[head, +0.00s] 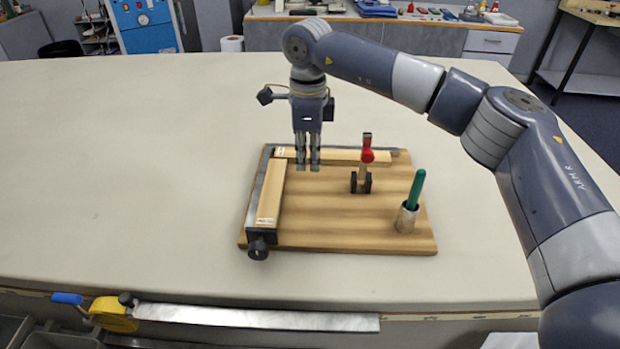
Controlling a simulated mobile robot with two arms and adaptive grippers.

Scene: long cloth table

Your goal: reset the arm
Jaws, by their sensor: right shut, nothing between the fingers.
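My right gripper (308,166) points straight down above the back left part of a wooden board (320,222). It is shut and empty, and its arm reaches in from the right side. Its fingertips overlap the back wooden strip in the picture; whether they touch anything is unclear. My left gripper is not in view.
On the board are two light wooden strips (270,193), a red-topped clamp (366,157) and a green-handled tool (415,189) upright in a small cup (406,218). A black knob (258,249) sits at the front left corner. The cloth table (120,180) is clear to the left.

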